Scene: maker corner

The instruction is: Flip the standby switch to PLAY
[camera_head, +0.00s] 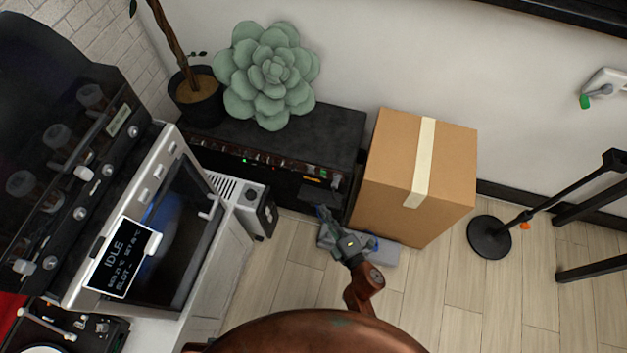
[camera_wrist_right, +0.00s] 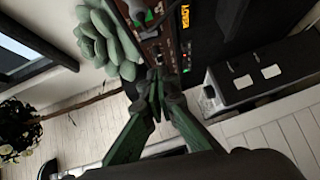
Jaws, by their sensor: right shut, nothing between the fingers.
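A black amplifier (camera_head: 335,130) stands against the wall, with a brown control strip (camera_head: 270,165) along its front. In the right wrist view the strip (camera_wrist_right: 152,50) carries knobs, small toggles and red marks, and a yellow label (camera_wrist_right: 185,16) sits beside it. I cannot tell which toggle is the standby switch or how it is set; the fingers may cover it. My right gripper (camera_head: 322,212) is in front of the amplifier's right end. In the wrist view its green fingers (camera_wrist_right: 158,82) are shut and empty, tips close to the strip; contact is unclear. My left gripper is out of view.
A cardboard box (camera_head: 400,175) stands right of the amplifier. A large succulent (camera_head: 270,72) and a potted plant (camera_head: 197,95) stand at the amplifier's top and left. A white machine (camera_head: 170,160) is at left. A round-based stand (camera_head: 490,238) is at right.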

